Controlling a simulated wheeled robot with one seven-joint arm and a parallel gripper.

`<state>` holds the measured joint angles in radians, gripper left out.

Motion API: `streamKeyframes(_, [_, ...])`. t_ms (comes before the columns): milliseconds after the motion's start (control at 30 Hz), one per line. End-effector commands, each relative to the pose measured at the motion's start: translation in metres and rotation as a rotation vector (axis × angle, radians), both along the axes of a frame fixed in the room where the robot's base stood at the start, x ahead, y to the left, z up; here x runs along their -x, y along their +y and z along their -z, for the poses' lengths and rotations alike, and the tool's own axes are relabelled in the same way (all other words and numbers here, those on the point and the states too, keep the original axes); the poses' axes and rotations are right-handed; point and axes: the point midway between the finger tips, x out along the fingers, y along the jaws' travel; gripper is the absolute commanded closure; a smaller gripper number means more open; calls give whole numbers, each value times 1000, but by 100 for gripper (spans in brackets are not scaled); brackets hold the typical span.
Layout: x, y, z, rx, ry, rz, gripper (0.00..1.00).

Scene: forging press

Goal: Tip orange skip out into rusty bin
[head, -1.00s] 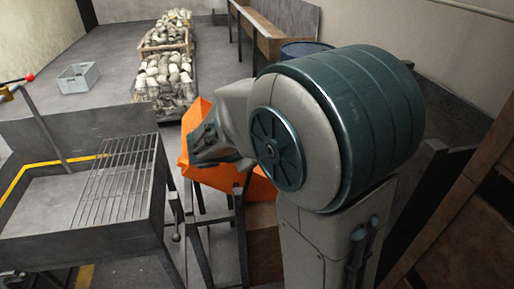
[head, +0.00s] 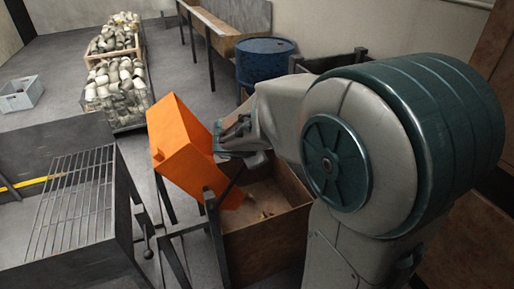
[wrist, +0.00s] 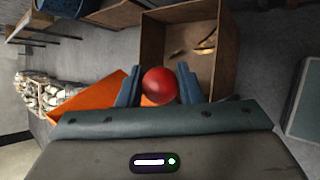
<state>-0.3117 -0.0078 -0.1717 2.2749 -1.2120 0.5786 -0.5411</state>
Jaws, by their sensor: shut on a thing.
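The orange skip (head: 178,150) is steeply tilted on its dark stand, its lower end reaching over the rusty bin (head: 265,240). Part of the skip (wrist: 85,100) shows at the left of the wrist view. My gripper (head: 238,142) is at the skip's right side; in the wrist view its two fingers (wrist: 158,88) are shut around a red ball knob (wrist: 159,84). The brown, open-topped bin (wrist: 152,40) lies just beyond the knob in that view. A few small brassy pieces (head: 266,214) lie on the bin's floor. The skip's inside is hidden.
A grated metal bench (head: 75,200) stands at the left. A blue drum (head: 265,62) is behind the bin. Crates of pale parts (head: 118,78) and a grey tote (head: 20,93) stand on the floor farther back, with bare floor between.

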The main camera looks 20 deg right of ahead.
Motion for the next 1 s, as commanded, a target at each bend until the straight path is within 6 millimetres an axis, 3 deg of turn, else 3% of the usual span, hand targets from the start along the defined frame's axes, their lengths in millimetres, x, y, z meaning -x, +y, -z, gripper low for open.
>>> streamKeyframes(500, [2, -2, 5, 3, 10, 1, 100])
streamKeyframes(533, [2, -2, 6, 3, 10, 1, 65])
streamKeyframes(600, [2, -2, 6, 3, 11, 2, 48])
streamKeyframes(1000, [4, 4, -3, 0, 1, -7, 48])
